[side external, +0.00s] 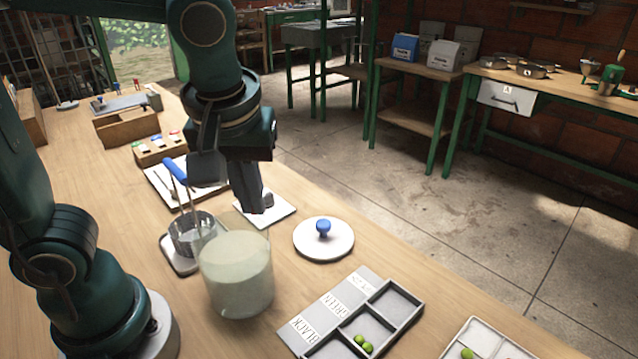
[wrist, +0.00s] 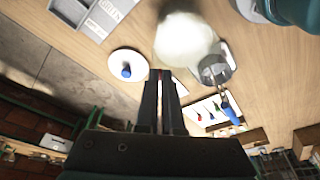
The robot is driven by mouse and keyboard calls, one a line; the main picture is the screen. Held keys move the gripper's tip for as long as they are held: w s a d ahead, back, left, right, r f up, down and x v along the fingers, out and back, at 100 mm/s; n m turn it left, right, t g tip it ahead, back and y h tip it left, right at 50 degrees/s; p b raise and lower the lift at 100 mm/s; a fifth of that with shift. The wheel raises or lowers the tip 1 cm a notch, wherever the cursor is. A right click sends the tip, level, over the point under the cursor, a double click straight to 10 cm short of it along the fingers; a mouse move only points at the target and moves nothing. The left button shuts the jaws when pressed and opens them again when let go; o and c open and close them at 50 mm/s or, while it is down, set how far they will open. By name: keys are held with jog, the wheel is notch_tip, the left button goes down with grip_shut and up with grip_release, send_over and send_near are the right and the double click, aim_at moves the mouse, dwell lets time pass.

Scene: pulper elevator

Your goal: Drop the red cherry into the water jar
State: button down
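The water jar (side external: 237,275) is a wide clear vessel of cloudy pale liquid on the table; in the wrist view (wrist: 184,40) it is bright and washed out. My gripper (side external: 258,208) points down just behind the jar, over or near a small white square mat (side external: 282,208). In the wrist view my gripper (wrist: 161,74) has its two fingers close together with a narrow gap. A tiny reddish speck shows at the fingertips, too small to identify as the red cherry. No red cherry is clearly visible elsewhere.
A white round lid (side external: 335,243) with a blue knob lies right of the jar. A grey sorting tray (side external: 297,331) with green cherries is in front. A wooden block of coloured markers (side external: 152,156) sits behind.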

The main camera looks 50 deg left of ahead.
jog(key=shift+s+a+f, duration=0.25)
jog(key=shift+s+f, duration=0.5)
jog(key=shift+f, duration=0.2)
jog(key=shift+s+a+f, duration=0.25)
jog(key=shift+s+f, duration=0.45)
jog(key=shift+f, duration=0.25)
jog(key=c, duration=1)
grip_release()
jog(key=v, duration=0.5)
jog(key=shift+r, duration=0.1)
